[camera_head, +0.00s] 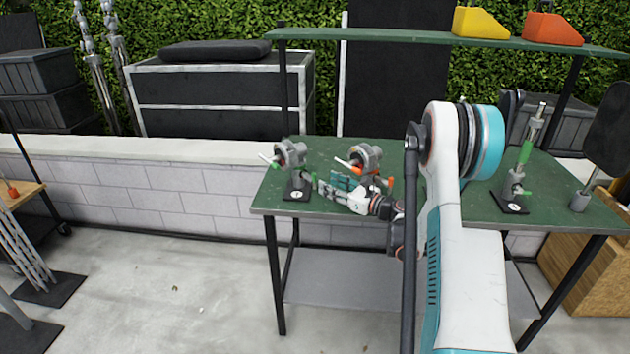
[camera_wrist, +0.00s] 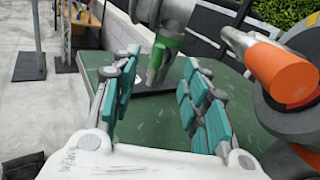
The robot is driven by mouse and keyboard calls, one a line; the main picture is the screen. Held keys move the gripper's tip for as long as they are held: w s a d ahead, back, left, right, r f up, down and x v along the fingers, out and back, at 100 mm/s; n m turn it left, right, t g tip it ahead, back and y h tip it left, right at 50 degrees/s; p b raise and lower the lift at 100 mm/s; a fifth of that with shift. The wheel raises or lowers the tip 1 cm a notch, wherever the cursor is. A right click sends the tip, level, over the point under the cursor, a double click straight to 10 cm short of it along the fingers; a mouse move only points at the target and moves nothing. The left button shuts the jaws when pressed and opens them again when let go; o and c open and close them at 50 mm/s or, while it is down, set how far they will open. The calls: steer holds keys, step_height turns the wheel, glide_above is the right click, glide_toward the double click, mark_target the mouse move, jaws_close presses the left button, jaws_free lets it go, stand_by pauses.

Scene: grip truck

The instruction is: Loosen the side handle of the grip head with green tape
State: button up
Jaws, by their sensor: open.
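No contact shows. The side handle's exact shape is hard to tell.
A second grip head (camera_head: 367,155) with orange tape stands close by; its orange handle (camera_wrist: 272,66) is right of my fingers. A third stand (camera_head: 518,180) with green parts is at the table's right. The green table (camera_head: 335,150) has a shelf above its back.

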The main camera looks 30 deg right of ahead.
mark_target(314, 178)
steer(key=b+x, duration=0.1)
steer(key=x, duration=0.6)
steer(key=shift+w+a+b, duration=0.1)
steer(key=shift+w+b, duration=0.1)
steer(key=shift+b, duration=0.15)
jaws_close()
